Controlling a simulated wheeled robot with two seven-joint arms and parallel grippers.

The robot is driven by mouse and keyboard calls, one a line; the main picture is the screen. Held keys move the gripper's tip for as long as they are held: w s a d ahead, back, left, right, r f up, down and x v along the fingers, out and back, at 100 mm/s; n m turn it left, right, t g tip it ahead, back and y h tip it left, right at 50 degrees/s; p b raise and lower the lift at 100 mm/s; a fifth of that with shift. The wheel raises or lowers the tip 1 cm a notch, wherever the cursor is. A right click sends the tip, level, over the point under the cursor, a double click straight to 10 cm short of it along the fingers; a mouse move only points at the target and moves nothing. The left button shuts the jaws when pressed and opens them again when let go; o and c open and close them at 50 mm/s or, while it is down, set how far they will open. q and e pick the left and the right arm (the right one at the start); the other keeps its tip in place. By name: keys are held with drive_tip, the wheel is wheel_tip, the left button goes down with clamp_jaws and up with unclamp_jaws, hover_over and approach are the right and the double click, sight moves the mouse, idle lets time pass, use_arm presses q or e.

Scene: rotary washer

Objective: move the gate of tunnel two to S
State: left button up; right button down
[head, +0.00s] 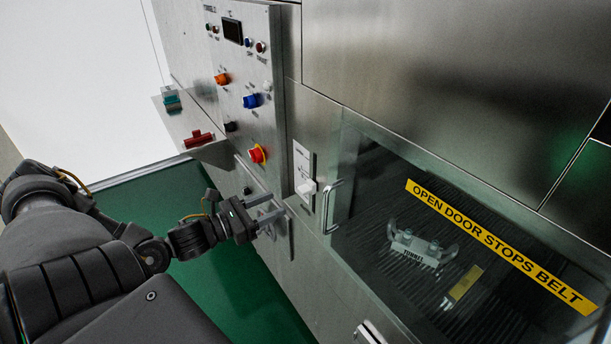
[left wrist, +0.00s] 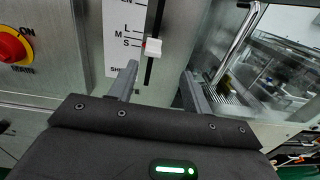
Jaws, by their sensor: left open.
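A white gate knob (head: 306,187) sits on a vertical slot in a narrow plate left of the glass door. In the left wrist view the knob (left wrist: 153,46) has a small red mark beside the printed L, M and S scale, close to the M and S lines. Which tunnel this gate belongs to I cannot read. My left gripper (head: 268,217) is open and empty, below and left of the knob. In the left wrist view its fingers (left wrist: 160,78) point at the panel, with the knob beyond and between them, apart from both. My right gripper is not in view.
A door handle (head: 330,206) stands out just right of the knob. The glass door bears a yellow strip (head: 500,245). A control panel with an orange knob (head: 222,79), a blue knob (head: 251,101) and a red button on yellow (head: 257,154) is up left. A red-handled item (head: 198,139) sits on a ledge.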

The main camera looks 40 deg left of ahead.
sight(299, 191)
use_arm(q)
drive_tip(key=shift+n+y, duration=0.3)
drive_tip(key=p+x, duration=0.1)
drive_tip(key=x, duration=0.2)
drive_tip(key=p+x, duration=0.1)
drive_tip(key=x, duration=0.2)
drive_tip(key=a+p+x, duration=0.1)
drive_tip(key=x, duration=0.2)
drive_tip(key=shift+w+d+r, duration=0.15)
drive_tip(key=shift+w, duration=0.25)
drive_tip(key=shift+w+d, duration=0.2)
drive_tip(key=shift+w, duration=0.4)
drive_tip(key=shift+c, duration=0.3)
drive_tip(key=shift+f, duration=0.2)
clamp_jaws()
